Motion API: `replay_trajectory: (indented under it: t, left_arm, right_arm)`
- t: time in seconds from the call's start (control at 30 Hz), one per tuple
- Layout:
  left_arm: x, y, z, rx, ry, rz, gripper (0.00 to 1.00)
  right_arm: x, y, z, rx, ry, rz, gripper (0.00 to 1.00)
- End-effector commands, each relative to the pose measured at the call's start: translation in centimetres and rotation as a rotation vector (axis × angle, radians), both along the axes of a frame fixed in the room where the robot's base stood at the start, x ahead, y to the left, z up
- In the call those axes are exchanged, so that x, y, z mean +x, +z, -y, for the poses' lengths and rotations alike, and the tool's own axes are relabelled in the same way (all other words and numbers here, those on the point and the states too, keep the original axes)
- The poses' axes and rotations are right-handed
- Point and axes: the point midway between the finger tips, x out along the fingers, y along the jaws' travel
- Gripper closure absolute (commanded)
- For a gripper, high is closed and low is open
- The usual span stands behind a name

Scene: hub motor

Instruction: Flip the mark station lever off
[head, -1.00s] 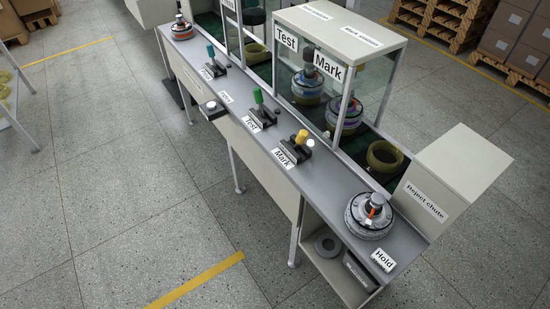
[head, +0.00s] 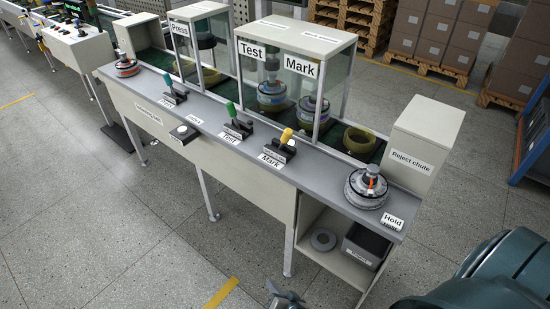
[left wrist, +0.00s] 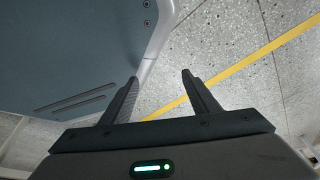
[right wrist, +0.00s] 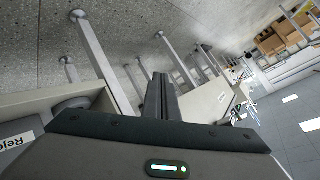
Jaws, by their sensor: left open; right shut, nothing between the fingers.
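The Mark lever (head: 287,135) has a yellow handle on a dark base, behind the "Mark" label (head: 271,161) on the grey bench ledge. My right gripper (head: 285,294) is low at the bottom edge of the head view, in front of the bench and well away from the lever. In the right wrist view its fingers (right wrist: 161,92) are together and empty. My left gripper (left wrist: 160,75) is open and empty in the left wrist view.
A glass-sided Test/Mark enclosure (head: 335,60) stands behind the levers. A motor hub (head: 366,188) sits near the "Hold" label (head: 392,221) at the right end. The reject chute (head: 420,140) rises behind it. Floor in front of the bench is open.

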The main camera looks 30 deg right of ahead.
Motion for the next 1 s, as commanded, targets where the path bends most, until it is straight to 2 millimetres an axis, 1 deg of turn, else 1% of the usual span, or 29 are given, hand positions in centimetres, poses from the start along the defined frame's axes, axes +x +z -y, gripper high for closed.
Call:
replay_trajectory:
  t: [0.03, 0.07, 0.1, 0.17, 0.2, 0.27, 0.3, 0.33, 0.37, 0.4, 0.5, 0.6, 0.73, 0.87, 1.0]
  left_arm:
    - [1.1, -0.4, 0.5, -0.007, -0.001, 0.024, 0.45]
    - [1.6, -0.3, 0.7, -0.012, 0.0, 0.037, 0.45]
    - [2.4, -0.2, 1.0, -0.017, -0.001, 0.055, 0.45]
    - [3.5, 0.0, 1.4, -0.025, -0.001, 0.081, 0.45]
    - [4.3, 0.1, 1.7, -0.03, -0.001, 0.098, 0.45]
    - [5.4, 0.3, 2.1, -0.038, -0.001, 0.124, 0.45]
    - [6.0, 0.5, 2.3, -0.043, 0.0, 0.14, 0.45]
    - [6.6, 0.6, 2.6, -0.047, -0.001, 0.154, 0.45]
    - [7.1, 0.7, 2.7, -0.05, -0.001, 0.165, 0.45]
    - [7.7, 0.9, 3.0, -0.055, 0.0, 0.181, 0.45]
    - [9.2, 1.4, 3.6, -0.066, 0.0, 0.218, 0.45]
    - [10.3, 1.9, 4.0, -0.076, 0.0, 0.247, 0.45]
    - [11.2, 2.4, 4.4, -0.084, -0.001, 0.272, 0.45]
    - [11.6, 2.7, 4.5, -0.087, 0.0, 0.283, 0.45]
    - [11.7, 2.8, 4.6, -0.088, 0.0, 0.285, 0.45]
  right_arm:
    - [2.6, 2.5, 0.7, 0.056, -0.066, 0.083, 1.0]
    - [3.9, 4.2, 1.3, 0.091, -0.107, 0.13, 1.0]
    - [5.5, 6.4, 2.0, 0.139, -0.158, 0.191, 1.0]
    - [7.6, 9.9, 3.3, 0.212, -0.233, 0.283, 1.0]
    - [8.7, 12.1, 4.2, 0.262, -0.281, 0.344, 1.0]
    - [10.0, 15.6, 5.7, 0.337, -0.35, 0.434, 1.0]
    - [10.6, 17.9, 6.8, 0.39, -0.394, 0.495, 1.0]
    - [11.0, 19.6, 7.6, 0.428, -0.425, 0.54, 1.0]
    - [11.3, 21.2, 8.4, 0.469, -0.456, 0.584, 1.0]
    - [11.6, 23.3, 9.5, 0.519, -0.494, 0.641, 1.0]
    - [11.6, 27.9, 12.0, 0.639, -0.574, 0.768, 1.0]
    - [11.1, 31.4, 13.9, 0.739, -0.633, 0.866, 1.0]
    - [10.4, 34.2, 15.5, 0.826, -0.679, 0.949, 1.0]
    - [10.0, 35.5, 16.2, 0.865, -0.697, 0.985, 1.0]
    - [9.9, 35.7, 16.4, 0.872, -0.7, 0.99, 1.0]
